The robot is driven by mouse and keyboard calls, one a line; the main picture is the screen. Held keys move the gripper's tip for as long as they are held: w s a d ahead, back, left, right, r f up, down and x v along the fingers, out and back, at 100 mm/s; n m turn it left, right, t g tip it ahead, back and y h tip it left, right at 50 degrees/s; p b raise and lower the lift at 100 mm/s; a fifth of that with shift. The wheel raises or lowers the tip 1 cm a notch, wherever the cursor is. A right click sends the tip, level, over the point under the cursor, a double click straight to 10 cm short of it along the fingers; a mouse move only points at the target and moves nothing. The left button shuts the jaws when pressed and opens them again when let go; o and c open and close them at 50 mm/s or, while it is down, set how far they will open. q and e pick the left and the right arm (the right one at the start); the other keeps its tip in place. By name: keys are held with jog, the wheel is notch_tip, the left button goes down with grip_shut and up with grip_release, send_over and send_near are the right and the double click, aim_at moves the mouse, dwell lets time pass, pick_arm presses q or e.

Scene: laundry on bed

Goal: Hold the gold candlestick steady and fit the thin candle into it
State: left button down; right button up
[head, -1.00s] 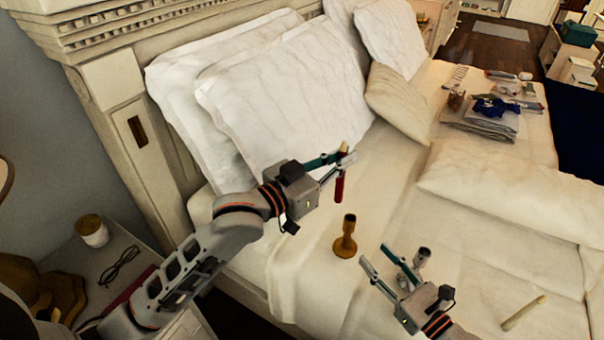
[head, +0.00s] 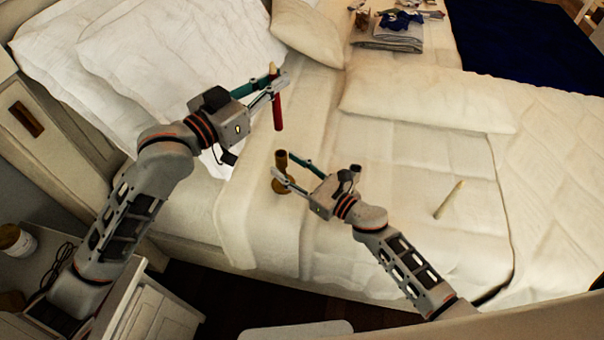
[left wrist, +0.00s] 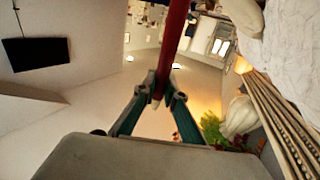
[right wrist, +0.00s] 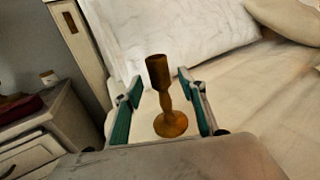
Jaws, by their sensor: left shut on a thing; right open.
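The thin red candle (head: 278,114) has a pale tip and hangs roughly upright. My left gripper (head: 276,84) is shut on it near the pale upper end; the candle also shows in the left wrist view (left wrist: 174,40). The gold candlestick (head: 281,158) stands upright on the bed. In the head view the candle's lower end appears a little above its cup, apart from it. My right gripper (head: 284,165) is open with its fingers around the candlestick's sides. In the right wrist view the candlestick (right wrist: 164,72) stands between the fingers, with gaps visible on both sides.
A pale candle (head: 449,200) lies on the bed at right. Pillows (head: 180,50) and folded laundry (head: 390,40) lie farther back. A nightstand (head: 150,315) stands at lower left.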

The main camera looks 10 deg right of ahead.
jog(key=shift+x, duration=1.4)
grip_shut()
